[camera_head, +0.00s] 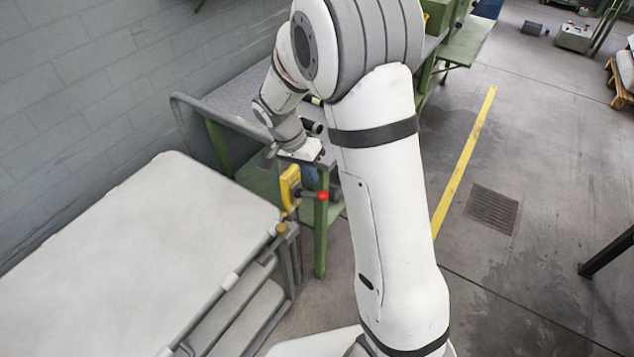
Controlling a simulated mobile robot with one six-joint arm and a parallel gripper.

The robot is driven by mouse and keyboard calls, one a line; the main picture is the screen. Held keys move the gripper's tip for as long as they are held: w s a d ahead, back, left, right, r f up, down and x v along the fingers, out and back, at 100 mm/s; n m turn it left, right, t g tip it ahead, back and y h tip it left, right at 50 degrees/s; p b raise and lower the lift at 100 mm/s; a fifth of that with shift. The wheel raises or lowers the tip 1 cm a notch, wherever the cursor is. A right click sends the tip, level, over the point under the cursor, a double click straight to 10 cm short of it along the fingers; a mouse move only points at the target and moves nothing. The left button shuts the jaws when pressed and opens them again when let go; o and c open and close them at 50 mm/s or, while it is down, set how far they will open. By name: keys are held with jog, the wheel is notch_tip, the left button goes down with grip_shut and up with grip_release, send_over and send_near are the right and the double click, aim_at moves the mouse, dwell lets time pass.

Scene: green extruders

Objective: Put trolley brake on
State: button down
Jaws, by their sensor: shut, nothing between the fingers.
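The trolley (150,240) has a flat pale top and a grey tube frame, and fills the lower left. At its far right corner is a yellow brake box (290,188). A dark lever runs right from it, roughly level, and ends in a red ball knob (322,196). My gripper (305,152) is just above and behind the yellow box in the picture, apart from the red knob. It is shut and holds nothing. Its fingertips are small and hard to make out against the green frame.
A green-framed bench (321,235) with a grey tube rail (215,110) stands behind the trolley, close to my gripper. A grey block wall (90,90) borders the left. The floor (540,160) with a yellow line (465,160) and a drain grate (492,208) is open at right.

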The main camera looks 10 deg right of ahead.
aim_at(320, 192)
jog(key=x, duration=0.5)
jog(key=shift+p, duration=0.35)
